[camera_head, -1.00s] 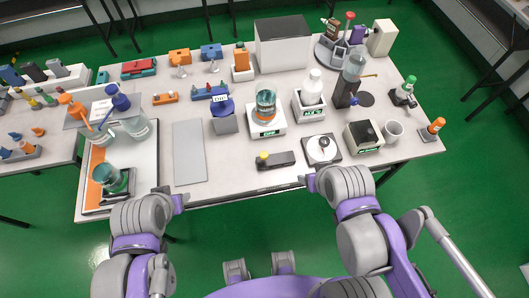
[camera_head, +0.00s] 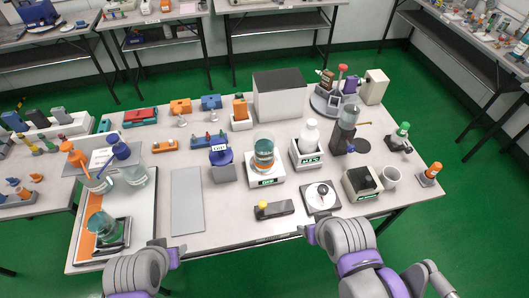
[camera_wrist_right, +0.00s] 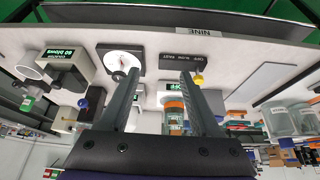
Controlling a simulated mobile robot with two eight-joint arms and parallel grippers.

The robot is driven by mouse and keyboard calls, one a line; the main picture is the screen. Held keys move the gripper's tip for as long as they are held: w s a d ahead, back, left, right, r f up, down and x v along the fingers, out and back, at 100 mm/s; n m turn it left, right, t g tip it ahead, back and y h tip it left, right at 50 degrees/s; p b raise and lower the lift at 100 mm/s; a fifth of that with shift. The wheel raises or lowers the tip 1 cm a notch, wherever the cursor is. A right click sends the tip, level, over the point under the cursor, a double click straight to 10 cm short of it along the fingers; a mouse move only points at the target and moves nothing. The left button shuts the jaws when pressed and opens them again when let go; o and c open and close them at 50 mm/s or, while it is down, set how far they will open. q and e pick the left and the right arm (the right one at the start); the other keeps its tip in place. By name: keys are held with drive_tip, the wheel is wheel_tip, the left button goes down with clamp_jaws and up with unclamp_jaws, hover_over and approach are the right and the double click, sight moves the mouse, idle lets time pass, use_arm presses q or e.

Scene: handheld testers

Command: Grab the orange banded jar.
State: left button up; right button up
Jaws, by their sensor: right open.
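A clear glass jar with orange bands and teal liquid (camera_head: 263,152) stands upright on a white device with a green display (camera_head: 265,181), near the middle of the table. The jar also shows in the right wrist view (camera_wrist_right: 173,108), where the picture is upside down, beyond my fingers. My right gripper (camera_head: 305,232) is at the table's front edge, well short of the jar; its two fingers are spread and empty in the right wrist view (camera_wrist_right: 157,85). My left gripper (camera_head: 178,252) is at the front edge on the left, apart from the jar; its jaw opening is not clear.
A dark block with a yellow knob (camera_head: 274,209) and a square plate with a round dial (camera_head: 319,197) lie between the front edge and the jar. A white bottle (camera_head: 309,135) stands right of the jar. A bare grey panel (camera_head: 187,207) lies to its left.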

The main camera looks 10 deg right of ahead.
idle(0.3)
drive_tip(key=shift+o, duration=0.6)
drive_tip(key=o, duration=0.5)
drive_tip(key=w, duration=0.1)
drive_tip(key=w+d+n+t, duration=0.1)
drive_tip(key=shift+w+d+f+n+h+b, duration=0.1)
drive_tip(key=shift+w+d+n+h+b, duration=0.2)
drive_tip(key=shift+h, duration=0.1)
drive_tip(key=shift+c, duration=0.2)
drive_tip(key=w+d+n+t+h+b, duration=0.2)
drive_tip(key=w+d+n+t, duration=0.15)
drive_tip(key=w+n, duration=0.35)
drive_tip(key=n+t+y+b, duration=0.4)
drive_tip(key=n+t+y, duration=0.4)
drive_tip(key=n, duration=2.4)
approach(259, 139)
drive_tip(key=shift+m+g+y, duration=0.3)
drive_tip(key=shift+g+y, duration=0.15)
drive_tip(key=shift+y, duration=0.05)
drive_tip(key=x, duration=0.2)
drive_tip(key=p+x, duration=0.1)
drive_tip(key=x, duration=0.4)
drive_tip(key=shift+w+d+r, duration=0.1)
drive_tip(key=shift+d+r, duration=0.2)
drive_tip(key=shift+d, duration=0.05)
drive_tip(key=shift+c, duration=0.2)
